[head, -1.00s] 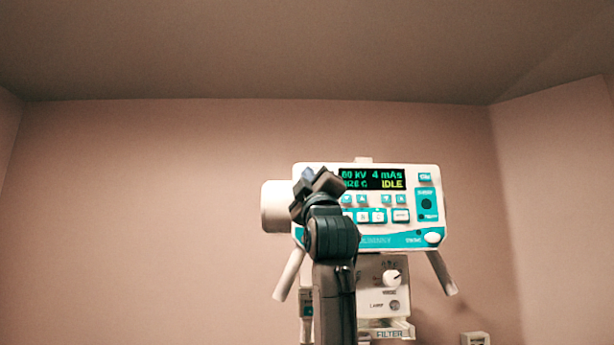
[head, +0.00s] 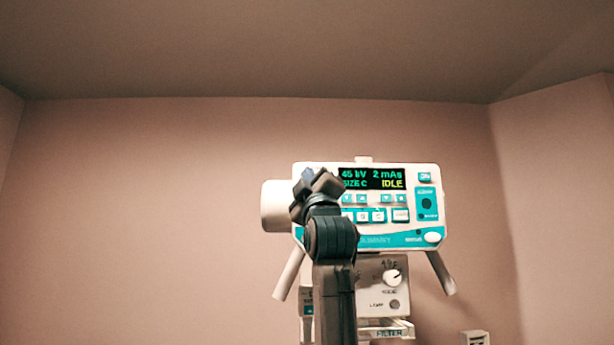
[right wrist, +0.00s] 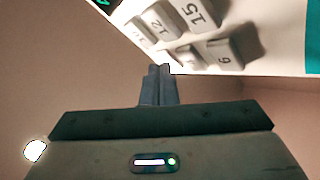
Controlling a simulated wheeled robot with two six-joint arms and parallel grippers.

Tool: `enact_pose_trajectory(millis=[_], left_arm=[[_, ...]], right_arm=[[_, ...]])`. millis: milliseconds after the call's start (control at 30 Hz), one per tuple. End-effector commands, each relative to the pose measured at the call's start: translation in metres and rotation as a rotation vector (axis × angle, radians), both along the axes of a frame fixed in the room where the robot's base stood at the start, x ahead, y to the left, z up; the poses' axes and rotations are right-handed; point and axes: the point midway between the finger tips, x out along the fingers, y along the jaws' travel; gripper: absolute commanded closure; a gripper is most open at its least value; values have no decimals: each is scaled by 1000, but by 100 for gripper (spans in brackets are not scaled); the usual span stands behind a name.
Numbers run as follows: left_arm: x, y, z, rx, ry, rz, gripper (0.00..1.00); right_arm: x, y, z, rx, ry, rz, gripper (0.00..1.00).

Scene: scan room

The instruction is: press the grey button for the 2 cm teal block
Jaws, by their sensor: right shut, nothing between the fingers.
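The control panel (head: 321,172) is a white and teal box on the x-ray unit. Its display (head: 372,179) reads 45 kV, 2 mAs, SIZE C and IDLE. Small buttons (head: 378,215) sit below it, partly hidden by my right arm. My right gripper (head: 318,182) is shut and empty, in front of the panel's left part. In the right wrist view its closed fingertips (right wrist: 158,72) lie close to grey keys, including one marked 15 (right wrist: 195,14) and one marked 12 (right wrist: 160,24). I cannot tell whether they touch. No teal block shows. My left gripper is not in view.
A white cylinder (head: 274,206) sticks out at the panel's left. Handles (head: 441,272) slant down from its lower corners. A lower box with a knob (head: 391,277) and a FILTER tray (head: 389,333) are beneath. The room left of the unit is free.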

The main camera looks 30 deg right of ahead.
Motion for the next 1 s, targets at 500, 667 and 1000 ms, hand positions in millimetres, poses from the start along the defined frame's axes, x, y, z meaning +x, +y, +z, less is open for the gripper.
enact_pose_trajectory(millis=[500, 667, 1000], left_arm=[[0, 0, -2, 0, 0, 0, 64], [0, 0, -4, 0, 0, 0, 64], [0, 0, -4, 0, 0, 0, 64]], right_arm=[[-7, 4, 0, -1, -2, 0, 100], [-13, 8, 0, 0, -1, 0, 100], [-15, 9, 0, -1, -1, 0, 100]])
